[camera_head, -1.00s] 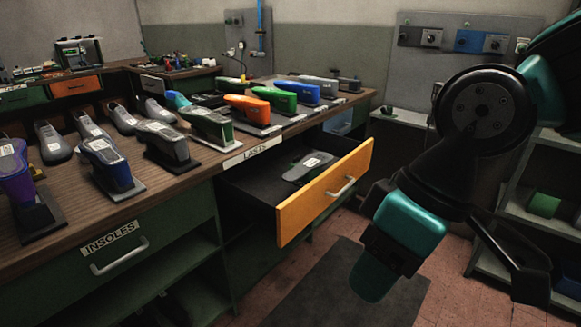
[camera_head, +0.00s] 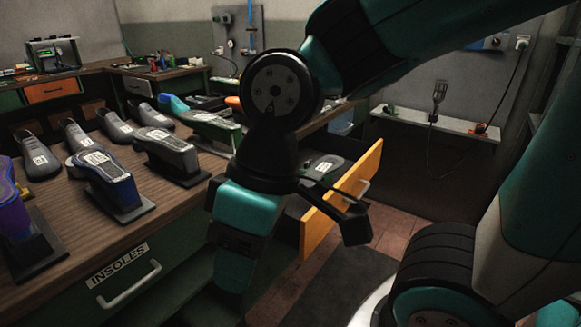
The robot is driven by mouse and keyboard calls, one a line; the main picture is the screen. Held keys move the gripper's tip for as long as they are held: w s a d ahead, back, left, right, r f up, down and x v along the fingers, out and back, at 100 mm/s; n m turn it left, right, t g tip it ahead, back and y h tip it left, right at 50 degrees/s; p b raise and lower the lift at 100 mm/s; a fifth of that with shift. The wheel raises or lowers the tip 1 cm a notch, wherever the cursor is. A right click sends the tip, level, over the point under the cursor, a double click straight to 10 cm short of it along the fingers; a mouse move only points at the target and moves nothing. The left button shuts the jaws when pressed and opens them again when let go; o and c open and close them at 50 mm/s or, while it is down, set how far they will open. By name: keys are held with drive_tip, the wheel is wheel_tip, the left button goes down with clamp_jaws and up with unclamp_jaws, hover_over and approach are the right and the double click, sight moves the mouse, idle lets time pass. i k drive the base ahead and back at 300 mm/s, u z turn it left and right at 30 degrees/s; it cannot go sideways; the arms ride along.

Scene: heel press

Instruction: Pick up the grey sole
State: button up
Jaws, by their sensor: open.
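A grey sole-shaped piece with a white label (camera_head: 325,167) lies in the open drawer with the orange front (camera_head: 318,222). It is partly hidden behind my arm and gripper. My gripper (camera_head: 345,215) is dark and open, at the end of my teal and black arm. It hangs in front of the drawer in the picture, apart from the grey piece as far as I can see. I cannot see anything held in it. Other grey shoe-shaped pieces (camera_head: 37,157) stand on the wooden bench at the left.
Several lasts on stands, including a blue one (camera_head: 108,182) and a purple one (camera_head: 12,205), line the bench. Below it is a green drawer labelled INSOLES (camera_head: 115,285). A grey mat (camera_head: 345,285) lies on the red tiled floor. A shelf (camera_head: 435,122) stands against the back wall.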

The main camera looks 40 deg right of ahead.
sight(322, 166)
drive_tip(key=z, duration=0.25)
drive_tip(key=i, duration=0.95)
drive_tip(key=z, duration=0.55)
